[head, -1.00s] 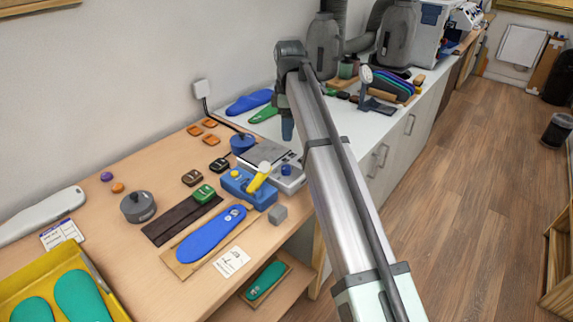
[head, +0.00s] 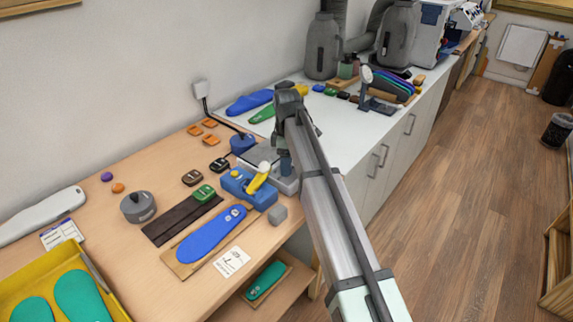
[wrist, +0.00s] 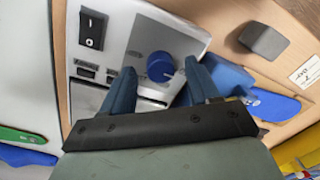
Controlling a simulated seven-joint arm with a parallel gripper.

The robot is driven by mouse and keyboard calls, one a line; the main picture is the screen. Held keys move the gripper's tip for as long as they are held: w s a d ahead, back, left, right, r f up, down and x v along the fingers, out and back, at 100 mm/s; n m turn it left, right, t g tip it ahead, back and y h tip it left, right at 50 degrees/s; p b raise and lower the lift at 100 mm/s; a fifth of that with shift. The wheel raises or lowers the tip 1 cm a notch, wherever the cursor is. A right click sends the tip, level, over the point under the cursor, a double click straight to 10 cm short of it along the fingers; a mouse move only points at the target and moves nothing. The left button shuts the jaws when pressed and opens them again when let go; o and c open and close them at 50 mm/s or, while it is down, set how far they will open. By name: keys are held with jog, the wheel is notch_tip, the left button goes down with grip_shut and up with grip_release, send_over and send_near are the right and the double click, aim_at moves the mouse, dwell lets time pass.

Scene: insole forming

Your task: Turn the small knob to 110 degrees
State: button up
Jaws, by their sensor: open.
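The small blue knob (wrist: 161,66) stands on the pale panel of a control box (wrist: 180,28) in the wrist view. In the head view my arm hides the knob, and only part of the box (head: 287,187) shows. My gripper (wrist: 159,68) is open and empty. Its two blue fingers appear on either side of the knob with gaps beside it; I cannot tell how far down they reach. In the head view my gripper (head: 286,164) points down over the box. A white mark shows at the knob's lower right edge.
A black rocker switch (wrist: 92,30) sits on the panel. A blue fixture with a yellow lever (head: 258,178) stands close beside the box. A grey block (head: 278,214) and a blue insole (head: 208,236) lie nearby. The white counter behind is partly clear.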

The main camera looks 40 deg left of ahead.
jog(key=shift+f, duration=0.45)
jog(key=shift+c, duration=0.3)
jog(key=c, duration=1)
jog(key=shift+o, duration=0.2)
